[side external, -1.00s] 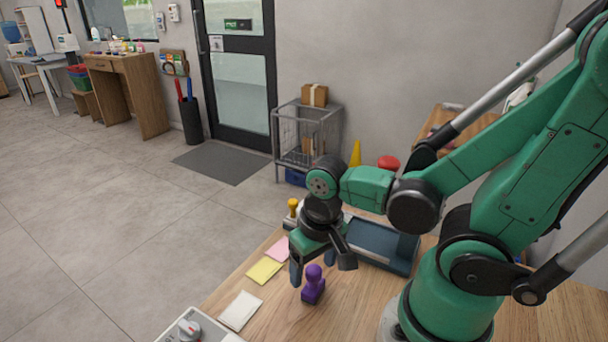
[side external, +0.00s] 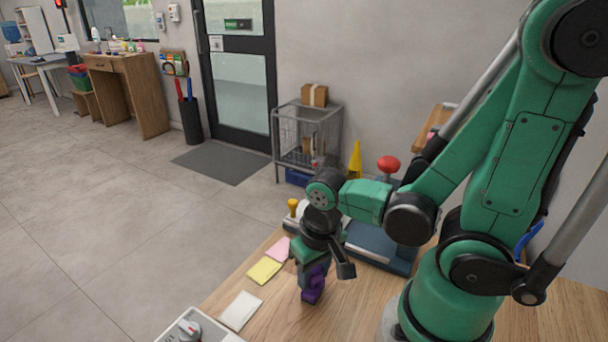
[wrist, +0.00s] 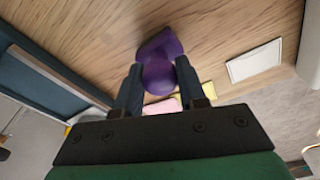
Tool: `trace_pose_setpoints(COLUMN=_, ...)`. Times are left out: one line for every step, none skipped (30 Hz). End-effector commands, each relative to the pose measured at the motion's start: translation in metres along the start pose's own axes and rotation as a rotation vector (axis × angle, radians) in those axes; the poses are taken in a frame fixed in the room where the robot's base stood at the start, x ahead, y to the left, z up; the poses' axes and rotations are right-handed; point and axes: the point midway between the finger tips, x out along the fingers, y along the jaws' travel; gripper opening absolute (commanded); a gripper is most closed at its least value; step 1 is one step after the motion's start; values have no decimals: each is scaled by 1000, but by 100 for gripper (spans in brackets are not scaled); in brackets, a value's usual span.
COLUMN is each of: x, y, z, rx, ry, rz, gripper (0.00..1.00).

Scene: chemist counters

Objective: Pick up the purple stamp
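The purple stamp (side external: 313,295) stands upright on the wooden table, below my gripper (side external: 316,270). In the wrist view, the stamp's round knob (wrist: 158,77) sits between the two dark blue fingers of my gripper (wrist: 158,80). One finger is on each side, close to the knob. The fingers are apart, and I see no clear squeeze on the stamp. In the side view, the fingers hide the upper part of the stamp.
Pink (side external: 278,250) and yellow notes (side external: 264,270) and a white pad (side external: 240,311) lie left of the stamp. A dark blue tray (side external: 375,245) and a yellow-handled stamp (side external: 293,207) stand behind. A device with a knob (side external: 190,329) is at the front left.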

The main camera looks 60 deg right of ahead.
Motion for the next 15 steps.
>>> trace_pose_setpoints(x=0, y=0, z=0, rx=0, ry=0, rz=0, gripper=0)
trace_pose_setpoints(x=0, y=0, z=0, rx=0, ry=0, rz=0, gripper=0)
trace_pose_setpoints(x=0, y=0, z=0, rx=0, ry=0, rz=0, gripper=0)
trace_pose_setpoints(x=0, y=0, z=0, rx=0, ry=0, rz=0, gripper=0)
trace_pose_setpoints(x=0, y=0, z=0, rx=0, ry=0, rz=0, gripper=0)
trace_pose_setpoints(x=0, y=0, z=0, rx=0, ry=0, rz=0, gripper=0)
trace_pose_setpoints(x=0, y=0, z=0, rx=0, ry=0, rz=0, gripper=0)
trace_pose_setpoints(x=0, y=0, z=0, rx=0, ry=0, rz=0, gripper=0)
trace_pose_setpoints(x=0, y=0, z=0, rx=0, ry=0, rz=0, gripper=0)
trace_pose_setpoints(x=0, y=0, z=0, rx=0, ry=0, rz=0, gripper=0)
trace_pose_setpoints(x=-1, y=0, z=0, rx=0, ry=0, rz=0, gripper=0)
trace_pose_setpoints(x=-1, y=0, z=0, rx=0, ry=0, rz=0, gripper=0)
trace_pose_setpoints(x=-2, y=0, z=0, rx=0, ry=0, rz=0, gripper=0)
trace_pose_setpoints(x=-3, y=0, z=-1, rx=0, ry=0, rz=0, gripper=0)
trace_pose_setpoints(x=-4, y=0, z=-1, rx=0, ry=0, rz=0, gripper=0)
